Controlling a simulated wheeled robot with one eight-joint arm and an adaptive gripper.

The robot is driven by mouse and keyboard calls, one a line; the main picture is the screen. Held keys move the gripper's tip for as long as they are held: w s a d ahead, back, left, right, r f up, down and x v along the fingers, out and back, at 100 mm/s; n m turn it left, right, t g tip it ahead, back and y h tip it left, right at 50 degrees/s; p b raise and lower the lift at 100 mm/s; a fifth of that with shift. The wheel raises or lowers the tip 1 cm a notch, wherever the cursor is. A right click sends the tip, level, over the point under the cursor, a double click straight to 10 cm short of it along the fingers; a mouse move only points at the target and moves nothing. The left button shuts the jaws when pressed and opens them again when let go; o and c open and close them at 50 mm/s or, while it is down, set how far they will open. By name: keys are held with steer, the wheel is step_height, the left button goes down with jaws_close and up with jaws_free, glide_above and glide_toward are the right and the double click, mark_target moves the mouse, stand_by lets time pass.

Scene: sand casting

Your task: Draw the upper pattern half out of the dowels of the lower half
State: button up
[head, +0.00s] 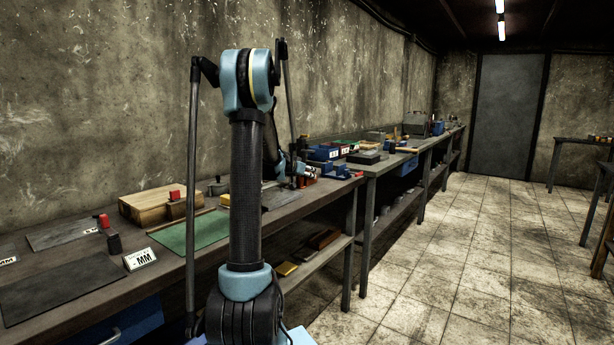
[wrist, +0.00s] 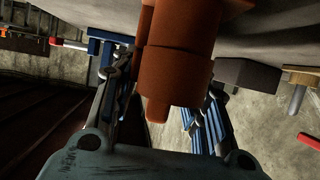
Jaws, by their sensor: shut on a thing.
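In the wrist view a brown-orange turned pattern stands between my fingers, reaching down from the grey surface at the top of the picture. Its upper half (wrist: 176,82) is the thick round part nearest my palm, with a short stub at its end. A further brown-orange part (wrist: 187,22), apparently the lower half, continues behind it; a step line runs between them. I cannot tell whether there is a gap, and no dowels show. My gripper (wrist: 163,88) is shut on the upper half, one finger on each side. In the head view my gripper (head: 291,181) is low over the bench, and the pattern is hard to make out.
The bench (head: 62,232) carries a green mat (head: 190,232), a wooden block (head: 150,203) and an MM card (head: 140,259) left of my arm. Blue bins (head: 324,153) stand beyond my gripper. In the wrist view a dark block (wrist: 247,76) sits close right of the pattern. The floor aisle at right is clear.

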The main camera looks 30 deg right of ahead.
steer(key=shift+r, duration=0.1)
steer(key=shift+s+r, duration=0.15)
steer(key=shift+r, duration=0.95)
steer(key=shift+r, duration=0.35)
steer(key=shift+r, duration=0.35)
steer(key=shift+r, duration=0.4)
steer(key=o, duration=1.1)
